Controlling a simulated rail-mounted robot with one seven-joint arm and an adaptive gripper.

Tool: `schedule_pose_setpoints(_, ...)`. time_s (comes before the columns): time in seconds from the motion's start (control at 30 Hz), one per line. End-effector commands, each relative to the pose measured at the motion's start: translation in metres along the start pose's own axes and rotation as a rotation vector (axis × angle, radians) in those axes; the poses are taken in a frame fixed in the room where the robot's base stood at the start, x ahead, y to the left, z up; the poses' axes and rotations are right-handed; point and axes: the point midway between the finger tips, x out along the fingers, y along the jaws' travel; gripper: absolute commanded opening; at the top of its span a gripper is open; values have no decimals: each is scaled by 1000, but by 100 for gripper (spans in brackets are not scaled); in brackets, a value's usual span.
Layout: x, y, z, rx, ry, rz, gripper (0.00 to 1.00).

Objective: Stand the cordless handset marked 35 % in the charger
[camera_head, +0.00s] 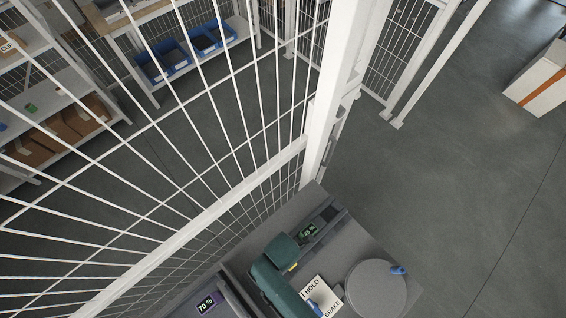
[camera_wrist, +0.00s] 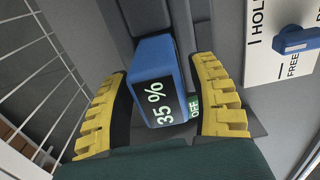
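The handset marked 35 % (camera_wrist: 160,85) shows in the wrist view as a blue block with a dark face, its end toward the camera. It lies between the yellow ribbed fingers of my gripper (camera_wrist: 163,80), with narrow gaps seeming to show at its sides; contact is unclear. In the head view, my green gripper (camera_head: 291,268) hangs over the grey bench, and I cannot make out the blue handset there. I cannot tell which part is the charger.
A small green-lettered display (camera_head: 308,230) sits in a dark channel beyond my gripper. Another display reads 70 % (camera_head: 207,303). A HOLD/BRAKE card (camera_head: 318,290) with a blue lever and a round grey disc (camera_head: 374,288) are at right. A white mesh fence (camera_head: 235,192) borders the left.

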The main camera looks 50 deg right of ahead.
Motion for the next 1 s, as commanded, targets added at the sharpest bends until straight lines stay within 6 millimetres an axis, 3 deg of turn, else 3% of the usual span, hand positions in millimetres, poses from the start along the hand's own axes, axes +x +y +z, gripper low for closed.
schedule_pose_setpoints(0.13,-3,0,0,0,0,1,59)
schedule_pose_setpoints(0.27,-19,0,0,0,0,2,59)
schedule_pose_setpoints(0.5,-80,2,0,0,0,6,59)
schedule_pose_setpoints(0.7,-117,1,0,0,0,2,59)
schedule_pose_setpoints(1.0,-127,0,0,0,0,0,59)
